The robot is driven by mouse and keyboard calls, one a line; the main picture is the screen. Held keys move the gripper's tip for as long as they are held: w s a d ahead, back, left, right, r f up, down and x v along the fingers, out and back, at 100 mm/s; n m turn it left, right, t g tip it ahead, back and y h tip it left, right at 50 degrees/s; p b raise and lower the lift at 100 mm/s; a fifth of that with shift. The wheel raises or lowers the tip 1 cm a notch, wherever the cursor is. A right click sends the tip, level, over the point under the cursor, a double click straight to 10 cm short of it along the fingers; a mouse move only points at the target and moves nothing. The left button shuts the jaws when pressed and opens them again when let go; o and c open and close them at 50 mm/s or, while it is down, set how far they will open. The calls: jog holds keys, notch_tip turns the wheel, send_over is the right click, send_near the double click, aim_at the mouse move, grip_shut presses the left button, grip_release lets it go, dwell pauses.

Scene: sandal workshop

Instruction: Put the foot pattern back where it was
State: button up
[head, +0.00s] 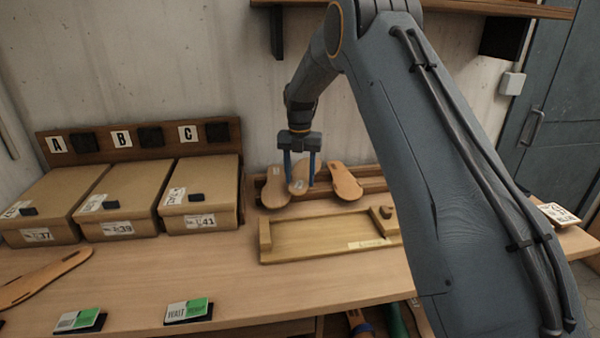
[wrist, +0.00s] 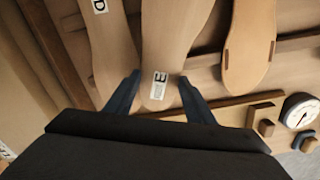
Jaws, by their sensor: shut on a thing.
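My gripper (head: 301,183) points down over the rack at the back of the bench, its blue fingers on either side of a foot pattern marked E (head: 299,176). In the wrist view, the fingers (wrist: 160,84) are closed on the labelled end of that pattern (wrist: 172,40). A pattern marked D (wrist: 105,45) is close on its left; it also shows in the head view (head: 275,190). A third pattern (head: 345,183) with dark slots is on the right, apart from E. I cannot tell whether E rests on the wooden rack (head: 375,185).
A shallow wooden tray (head: 320,238) lies in front of the rack. Several lidded cardboard boxes (head: 120,200) stand at left under lettered boards. A flat slotted sole (head: 40,279) and green-and-white cards (head: 187,310) lie at the front. A round dial (wrist: 302,110) shows at right.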

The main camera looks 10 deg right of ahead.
jog(key=shift+w+f, duration=0.15)
jog(key=shift+f, duration=0.1)
jog(key=shift+f, duration=0.35)
jog(key=shift+f, duration=0.15)
jog(key=o, duration=1.1)
